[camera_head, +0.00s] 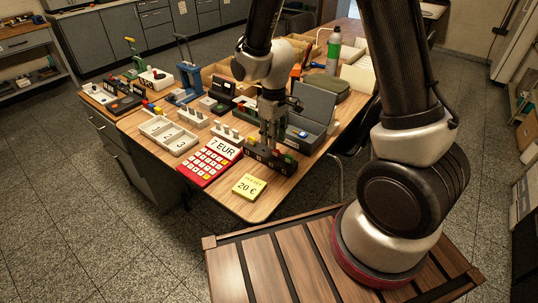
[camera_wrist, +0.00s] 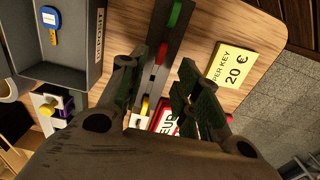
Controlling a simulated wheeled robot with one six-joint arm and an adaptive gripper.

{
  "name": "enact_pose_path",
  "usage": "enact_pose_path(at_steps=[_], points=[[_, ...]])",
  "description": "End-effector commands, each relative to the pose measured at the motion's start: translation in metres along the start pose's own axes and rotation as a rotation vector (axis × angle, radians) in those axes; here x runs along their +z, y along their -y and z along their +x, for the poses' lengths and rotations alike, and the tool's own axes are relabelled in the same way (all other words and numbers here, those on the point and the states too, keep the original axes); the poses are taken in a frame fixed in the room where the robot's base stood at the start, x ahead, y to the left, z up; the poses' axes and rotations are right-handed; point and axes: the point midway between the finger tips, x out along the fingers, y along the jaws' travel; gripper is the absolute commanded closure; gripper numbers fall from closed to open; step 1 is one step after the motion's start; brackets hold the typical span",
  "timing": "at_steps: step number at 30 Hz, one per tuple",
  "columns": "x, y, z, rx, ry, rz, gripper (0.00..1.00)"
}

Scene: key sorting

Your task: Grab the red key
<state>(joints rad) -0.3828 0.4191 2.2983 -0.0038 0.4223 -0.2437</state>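The red key (camera_wrist: 161,53) stands in a narrow black holder (camera_wrist: 148,72) in the wrist view, between a green key (camera_wrist: 175,13) and a yellow key (camera_wrist: 145,105). Only its red head shows clearly. My gripper (camera_wrist: 158,68) is open, with one finger on each side of the holder near the red key. I cannot tell whether either finger touches it. In the head view my gripper (camera_head: 269,142) points down over the black holder (camera_head: 262,157), and the red key (camera_head: 277,153) is a small red spot there, partly hidden.
A yellow price sign (camera_head: 249,187) and a red-white calculator (camera_head: 209,161) lie near the table's front. An open grey box (camera_head: 312,128) stands behind the holder; a blue key (camera_wrist: 51,22) lies in it. A white tray (camera_head: 168,134) is left.

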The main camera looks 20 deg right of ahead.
Motion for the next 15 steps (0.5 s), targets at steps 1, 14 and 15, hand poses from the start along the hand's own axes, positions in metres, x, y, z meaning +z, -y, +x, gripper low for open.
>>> enact_pose_path(at_steps=[1,14,15], points=[[0.002,0.000,0.006,-0.001,0.004,0.001,0.67],[0.009,0.000,0.053,0.000,0.001,0.002,0.67],[0.009,0.000,0.052,0.000,0.001,0.002,0.67]])
